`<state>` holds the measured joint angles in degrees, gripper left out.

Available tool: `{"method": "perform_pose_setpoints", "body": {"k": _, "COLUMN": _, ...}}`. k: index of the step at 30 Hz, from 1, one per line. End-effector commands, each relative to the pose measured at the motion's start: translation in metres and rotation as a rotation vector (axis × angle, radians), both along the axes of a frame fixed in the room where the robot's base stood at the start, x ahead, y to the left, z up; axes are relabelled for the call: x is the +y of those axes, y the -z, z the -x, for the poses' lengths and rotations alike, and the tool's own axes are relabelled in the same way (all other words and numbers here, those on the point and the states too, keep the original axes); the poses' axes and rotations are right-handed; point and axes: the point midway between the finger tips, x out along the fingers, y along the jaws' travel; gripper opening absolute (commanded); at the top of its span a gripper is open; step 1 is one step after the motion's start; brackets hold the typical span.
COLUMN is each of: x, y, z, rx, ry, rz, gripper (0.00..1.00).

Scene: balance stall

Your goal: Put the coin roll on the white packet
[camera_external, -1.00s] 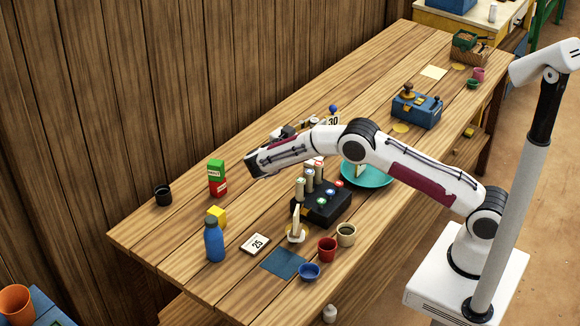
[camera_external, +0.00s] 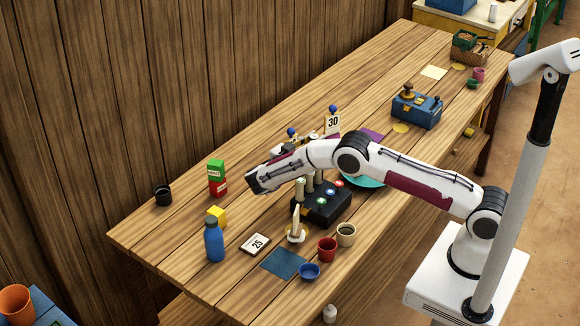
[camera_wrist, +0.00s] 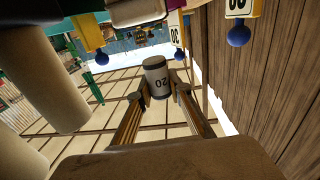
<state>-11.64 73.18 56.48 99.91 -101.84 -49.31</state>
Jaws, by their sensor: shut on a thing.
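In the wrist view, my gripper (camera_wrist: 163,94) is shut on a pale coin roll (camera_wrist: 157,80) with dark ends, marked 20. The roll is clear of the table between the fingertips. In the external view my forearm hides the fingers and the roll. A flat white square marked 25 (camera_external: 255,243) lies on the near part of the table, right of the blue bottle; I cannot tell for certain that it is the white packet. My gripper is beyond it, farther along the table.
A black rack (camera_external: 328,210) with pale upright cylinders and coloured buttons stands below my forearm. Number signs with blue knobs, such as the 30 sign (camera_external: 333,124), stand near the wall. A blue bottle (camera_external: 214,241), red cup (camera_external: 327,249) and blue cloth (camera_external: 284,263) are near the front.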

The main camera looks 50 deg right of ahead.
Motion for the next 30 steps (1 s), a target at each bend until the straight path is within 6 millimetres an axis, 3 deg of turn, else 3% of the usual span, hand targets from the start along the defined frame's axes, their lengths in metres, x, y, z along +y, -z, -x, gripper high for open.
{"method": "perform_pose_setpoints", "body": {"k": 15, "x": 0.0, "y": 0.035, "z": 0.0, "rx": 0.0, "ry": 0.0, "rz": 0.001, "gripper": 0.0}}
{"method": "perform_pose_setpoints", "body": {"k": 30, "x": 0.0, "y": 0.039, "z": 0.0, "rx": -0.001, "ry": 0.0, "rz": 0.001, "gripper": 0.0}}
